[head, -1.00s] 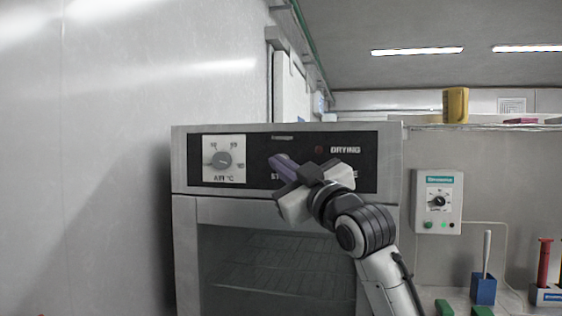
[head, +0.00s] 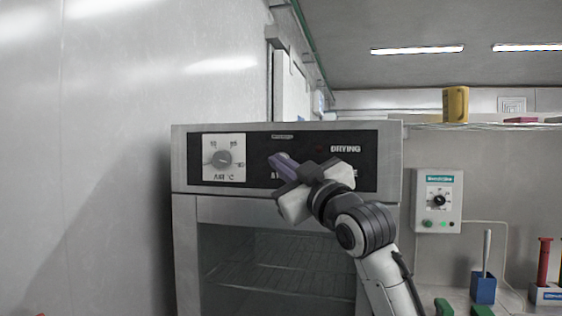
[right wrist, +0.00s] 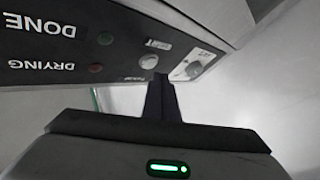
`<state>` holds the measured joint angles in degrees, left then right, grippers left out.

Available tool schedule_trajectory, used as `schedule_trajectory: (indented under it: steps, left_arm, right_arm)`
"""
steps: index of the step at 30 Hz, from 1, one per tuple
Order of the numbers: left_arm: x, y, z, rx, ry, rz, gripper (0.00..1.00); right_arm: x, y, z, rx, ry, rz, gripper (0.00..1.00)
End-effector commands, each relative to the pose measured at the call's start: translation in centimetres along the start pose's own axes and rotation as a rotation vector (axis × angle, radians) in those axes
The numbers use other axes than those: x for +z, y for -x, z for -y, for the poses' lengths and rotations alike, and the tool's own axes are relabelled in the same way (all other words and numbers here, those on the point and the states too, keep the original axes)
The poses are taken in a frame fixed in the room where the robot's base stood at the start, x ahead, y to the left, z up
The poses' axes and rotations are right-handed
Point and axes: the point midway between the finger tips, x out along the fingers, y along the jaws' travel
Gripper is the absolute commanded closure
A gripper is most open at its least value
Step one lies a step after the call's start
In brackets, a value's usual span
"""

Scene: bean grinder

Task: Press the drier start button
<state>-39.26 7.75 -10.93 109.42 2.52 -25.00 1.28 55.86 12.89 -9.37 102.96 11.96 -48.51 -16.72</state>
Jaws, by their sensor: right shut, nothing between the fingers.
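The drier (head: 187,250) is a grey metal cabinet with a black control panel (head: 257,145). My right gripper (head: 277,157) is shut and empty, its narrow fingers pointing at the panel right of the dial. The fingers hide the start button in the head view and cover part of its label. In the right wrist view the panel appears upside down. There a round pale button (right wrist: 149,61), apparently the start button, lies just beyond the closed fingertips (right wrist: 158,78). I cannot tell whether they touch it. My left gripper is not in view.
The panel's temperature dial (head: 222,158) is left of the fingers; the dark drying lamp (head: 319,150) is right of them. A wall controller (head: 438,200) hangs to the right. A blue holder (head: 483,288) and a red tube (head: 544,262) stand at lower right.

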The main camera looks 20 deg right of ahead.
Motion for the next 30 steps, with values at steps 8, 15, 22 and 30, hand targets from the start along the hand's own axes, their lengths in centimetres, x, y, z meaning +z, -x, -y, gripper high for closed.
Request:
schedule_trajectory:
  steps: [8,15,22,30]
  left_arm:
    - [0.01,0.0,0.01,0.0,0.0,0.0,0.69]
    - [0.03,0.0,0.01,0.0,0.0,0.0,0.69]
    - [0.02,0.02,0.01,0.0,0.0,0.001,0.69]
    - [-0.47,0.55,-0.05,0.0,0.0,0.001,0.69]
  right_arm:
    - [-0.01,0.0,0.01,0.0,0.0,0.0,1.0]
    - [-0.01,0.0,0.01,0.0,0.0,0.0,1.0]
    - [-0.01,-0.02,-0.02,0.0,0.0,0.0,1.0]
    - [0.33,-0.57,-0.44,0.0,0.001,0.002,1.0]
